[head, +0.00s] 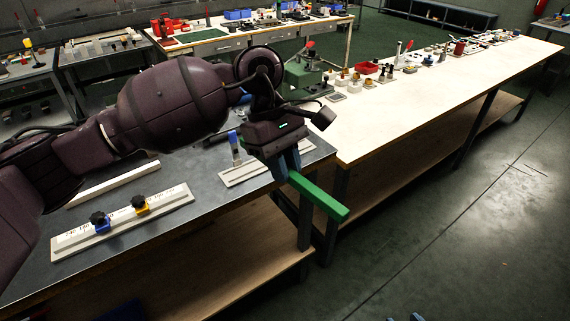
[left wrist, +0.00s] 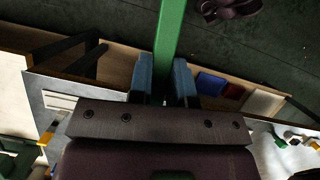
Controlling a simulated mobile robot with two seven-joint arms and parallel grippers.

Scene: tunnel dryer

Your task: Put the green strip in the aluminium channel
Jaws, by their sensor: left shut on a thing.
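My left gripper (head: 286,172) is shut on the green strip (head: 322,198). The strip sticks out past the front right edge of the dark table, above the floor. In the left wrist view the strip (left wrist: 170,35) runs up and away from between the blue-grey fingers (left wrist: 163,88). A long pale bar (head: 113,184) lies on the dark table, left of the gripper; I cannot tell whether it is the aluminium channel. Small blue-grey tips (head: 405,318) at the bottom edge of the head view look like my right gripper, mostly cut off.
A pale scaled rail (head: 160,210) with blue and yellow clamps lies at the dark table's front. Another pale rail (head: 235,176) with a blue-topped piece is near my left gripper. A long light bench (head: 420,105) extends right, with small items along its back. The floor at right is clear.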

